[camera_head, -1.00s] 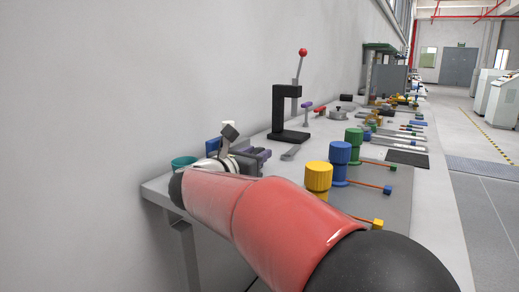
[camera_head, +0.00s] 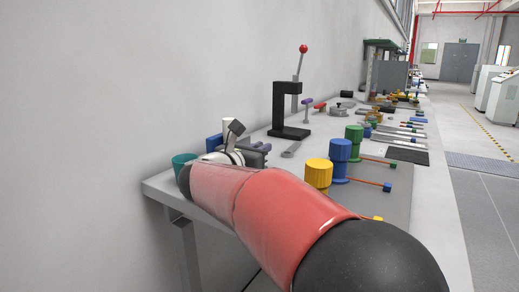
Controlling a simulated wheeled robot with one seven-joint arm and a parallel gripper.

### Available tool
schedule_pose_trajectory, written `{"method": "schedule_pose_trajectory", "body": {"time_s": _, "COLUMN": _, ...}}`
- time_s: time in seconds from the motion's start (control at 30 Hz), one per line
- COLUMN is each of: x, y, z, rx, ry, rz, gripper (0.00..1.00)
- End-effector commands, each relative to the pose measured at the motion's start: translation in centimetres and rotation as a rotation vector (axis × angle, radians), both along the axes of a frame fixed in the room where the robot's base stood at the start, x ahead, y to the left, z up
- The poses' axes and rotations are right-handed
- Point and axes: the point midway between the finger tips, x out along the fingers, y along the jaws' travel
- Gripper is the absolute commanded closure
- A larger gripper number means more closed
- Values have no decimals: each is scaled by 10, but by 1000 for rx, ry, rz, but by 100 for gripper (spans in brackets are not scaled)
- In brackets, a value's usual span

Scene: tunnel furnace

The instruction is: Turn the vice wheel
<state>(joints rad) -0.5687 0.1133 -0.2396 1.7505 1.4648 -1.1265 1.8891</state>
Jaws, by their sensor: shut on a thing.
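The vice (camera_head: 262,147), blue-purple and dark grey, stands at the near back corner of the bench, mostly hidden behind my arm. A blue part (camera_head: 213,143) shows to the left of it. My gripper (camera_head: 250,156) is at the vice, beyond my red arm, and only a little of its dark body shows. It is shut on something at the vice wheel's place. The fingertips and the wheel itself are hidden, so the exact grip cannot be seen.
Yellow (camera_head: 318,173), blue (camera_head: 340,151) and green (camera_head: 354,136) knobs stand to the right. A black press (camera_head: 287,110) with a red-topped lever is behind. The floor aisle at right is clear.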

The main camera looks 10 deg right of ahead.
Motion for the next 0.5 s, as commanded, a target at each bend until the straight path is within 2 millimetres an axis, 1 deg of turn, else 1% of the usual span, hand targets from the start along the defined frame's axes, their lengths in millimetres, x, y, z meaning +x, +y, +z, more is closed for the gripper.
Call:
{"method": "schedule_pose_trajectory", "body": {"time_s": 0.27, "x": 1, "y": -1, "z": 3, "rx": 71, "ry": 69, "rz": 0, "gripper": 100}}
{"method": "schedule_pose_trajectory", "body": {"time_s": 0.5, "x": 3, "y": -3, "z": 3, "rx": 210, "ry": 201, "rz": 0, "gripper": 100}}
